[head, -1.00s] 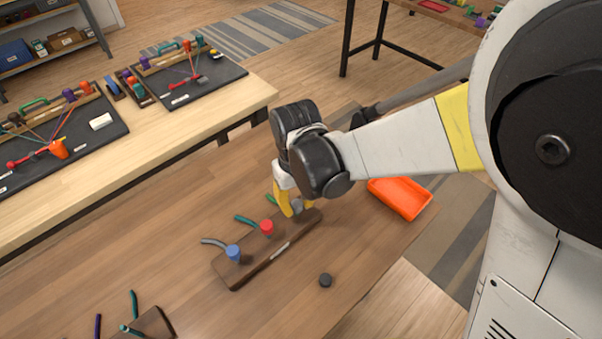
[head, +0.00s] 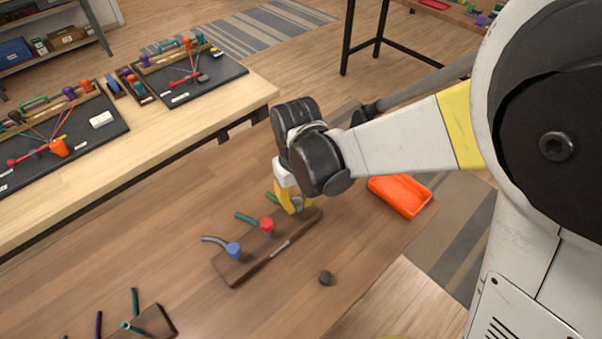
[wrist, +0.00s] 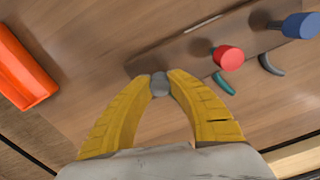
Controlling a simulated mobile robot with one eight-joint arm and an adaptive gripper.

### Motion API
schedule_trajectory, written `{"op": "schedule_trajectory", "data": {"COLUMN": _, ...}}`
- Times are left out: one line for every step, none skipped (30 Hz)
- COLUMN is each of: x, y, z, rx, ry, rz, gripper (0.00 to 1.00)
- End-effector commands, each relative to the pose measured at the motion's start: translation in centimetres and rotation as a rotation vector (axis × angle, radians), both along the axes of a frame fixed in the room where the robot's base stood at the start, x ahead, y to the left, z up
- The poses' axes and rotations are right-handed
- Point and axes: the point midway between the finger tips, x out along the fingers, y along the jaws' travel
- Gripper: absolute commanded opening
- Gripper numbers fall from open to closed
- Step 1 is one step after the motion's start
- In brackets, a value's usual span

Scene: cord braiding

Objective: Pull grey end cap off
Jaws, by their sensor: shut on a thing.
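The grey end cap (wrist: 160,84) sits between the yellow fingertips of my gripper (wrist: 159,82) in the wrist view. In the head view my gripper (head: 296,205) is at the far right end of the brown wooden block (head: 240,262), with the grey cap partly hidden between its fingers. My gripper is shut on the grey cap. A red cap (head: 266,225) and a blue cap (head: 233,250) stand on the same block, with a teal cord (head: 246,218) and a grey cord (head: 214,239) beside them. I cannot tell whether the grey cap still touches its peg.
An orange tray (head: 400,196) lies on the table to the right of the block. A small dark round piece (head: 325,278) lies in front of the block. Another block with cords (head: 150,322) is at the front left. Open tabletop surrounds the block.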

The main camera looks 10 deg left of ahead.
Motion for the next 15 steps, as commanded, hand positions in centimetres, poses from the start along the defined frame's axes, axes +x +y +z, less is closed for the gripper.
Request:
{"op": "schedule_trajectory", "data": {"x": 0.0, "y": 0.0, "z": 0.0, "rx": 0.000, "ry": 0.000, "rz": 0.000, "gripper": 0.00}}
{"op": "schedule_trajectory", "data": {"x": 0.0, "y": 0.0, "z": 0.0, "rx": 0.000, "ry": 0.000, "rz": 0.000, "gripper": 0.00}}
{"op": "schedule_trajectory", "data": {"x": 0.0, "y": 0.0, "z": 0.1, "rx": 0.000, "ry": 0.000, "rz": 0.000, "gripper": 0.00}}
{"op": "schedule_trajectory", "data": {"x": 0.0, "y": 0.0, "z": 0.2, "rx": 0.000, "ry": 0.000, "rz": 0.000, "gripper": 0.00}}
{"op": "schedule_trajectory", "data": {"x": 0.0, "y": 0.0, "z": 0.3, "rx": 0.000, "ry": 0.000, "rz": 0.000, "gripper": 0.00}}
{"op": "schedule_trajectory", "data": {"x": 0.0, "y": 0.0, "z": 0.5, "rx": 0.001, "ry": -0.001, "rz": 0.000, "gripper": 0.00}}
{"op": "schedule_trajectory", "data": {"x": 0.0, "y": 0.0, "z": 0.6, "rx": 0.001, "ry": -0.001, "rz": 0.000, "gripper": 0.00}}
{"op": "schedule_trajectory", "data": {"x": 0.0, "y": 0.0, "z": 0.8, "rx": 0.001, "ry": -0.001, "rz": 0.000, "gripper": 0.00}}
{"op": "schedule_trajectory", "data": {"x": 0.0, "y": 0.0, "z": 1.0, "rx": 0.001, "ry": -0.001, "rz": 0.000, "gripper": 0.00}}
{"op": "schedule_trajectory", "data": {"x": 0.0, "y": 0.0, "z": 1.2, "rx": 0.001, "ry": -0.001, "rz": 0.000, "gripper": 0.00}}
{"op": "schedule_trajectory", "data": {"x": 0.0, "y": 0.0, "z": 1.4, "rx": 0.001, "ry": -0.001, "rz": 0.000, "gripper": 0.00}}
{"op": "schedule_trajectory", "data": {"x": 0.0, "y": 0.0, "z": 1.6, "rx": 0.001, "ry": -0.001, "rz": 0.000, "gripper": 0.00}}
{"op": "schedule_trajectory", "data": {"x": 0.0, "y": 0.0, "z": 1.8, "rx": 0.001, "ry": -0.001, "rz": 0.000, "gripper": 0.00}}
{"op": "schedule_trajectory", "data": {"x": 0.0, "y": 0.0, "z": 2.0, "rx": 0.001, "ry": -0.001, "rz": 0.000, "gripper": 0.00}}
{"op": "schedule_trajectory", "data": {"x": 0.0, "y": 0.0, "z": 2.2, "rx": 0.001, "ry": -0.001, "rz": 0.000, "gripper": 0.00}}
